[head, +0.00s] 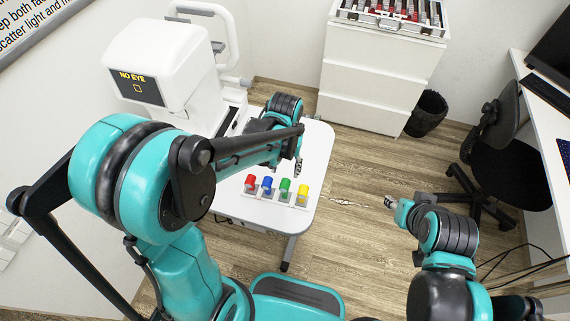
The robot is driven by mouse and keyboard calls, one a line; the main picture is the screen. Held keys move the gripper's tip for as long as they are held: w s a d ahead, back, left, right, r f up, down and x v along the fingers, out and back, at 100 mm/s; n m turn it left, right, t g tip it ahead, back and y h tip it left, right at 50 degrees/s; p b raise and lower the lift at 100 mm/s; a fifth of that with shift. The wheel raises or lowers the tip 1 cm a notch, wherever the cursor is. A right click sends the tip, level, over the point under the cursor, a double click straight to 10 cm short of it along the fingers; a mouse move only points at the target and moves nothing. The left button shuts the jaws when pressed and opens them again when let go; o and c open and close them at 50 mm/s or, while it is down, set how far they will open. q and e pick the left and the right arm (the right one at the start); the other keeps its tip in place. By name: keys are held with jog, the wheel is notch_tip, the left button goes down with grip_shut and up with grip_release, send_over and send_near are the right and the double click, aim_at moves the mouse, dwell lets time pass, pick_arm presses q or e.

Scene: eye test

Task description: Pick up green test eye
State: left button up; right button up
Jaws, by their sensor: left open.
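The green test eye (285,186) stands in a white holder (264,195) on the white table (319,150), third from the left in a row. To its left are a blue test eye (267,184) and a red one (250,181); to its right is a yellow one (303,190). My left gripper (298,169) is open, just behind the row in the picture, near the green and yellow eyes and apart from them. Its height over the table is hard to tell. My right gripper (389,202) is small in view, over the floor right of the table.
A white eye-test machine (165,70) with a "NO EYE" screen stands at the table's left. A white drawer cabinet (375,75) with a case (395,18) on top is behind. A black bin (427,112), an office chair (505,150) and a desk (545,125) are at right.

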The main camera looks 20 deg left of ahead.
aim_at(285, 182)
pick_arm(q)
notch_tip(285, 182, down, 9)
jog(key=b, duration=0.7)
jog(key=c, duration=0.8)
jog(key=shift+c, duration=0.2)
jog(key=shift+r, duration=0.15)
jog(key=shift+r+p, duration=1.6)
jog(key=shift+r, duration=0.3)
